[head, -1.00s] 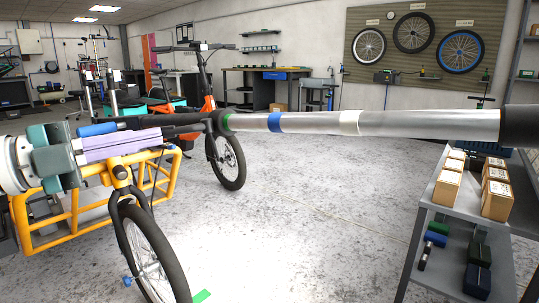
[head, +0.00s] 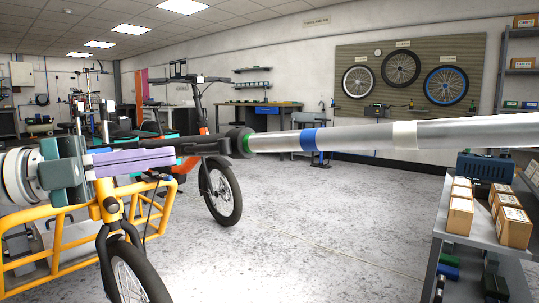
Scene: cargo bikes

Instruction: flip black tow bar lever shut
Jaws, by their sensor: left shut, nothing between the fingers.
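A long silver tow bar (head: 365,138) with green, blue and white bands crosses the view from the right. Its left end is a dark round joint (head: 240,143). A black piece (head: 200,148), probably the lever, runs left from this joint; its far part is hidden behind my left gripper, and I cannot tell its angle. My left gripper (head: 172,157), with purple fingers and a teal body, is shut and empty, its tips beside the black piece in the picture. I cannot tell whether they touch. My right gripper is not in view.
A yellow cargo bike (head: 15,275) stands below my left gripper, and an orange bike (head: 222,190) stands behind the bar. A grey shelf cart (head: 470,252) with cardboard boxes (head: 460,215) is at the right. The floor (head: 310,235) between is clear.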

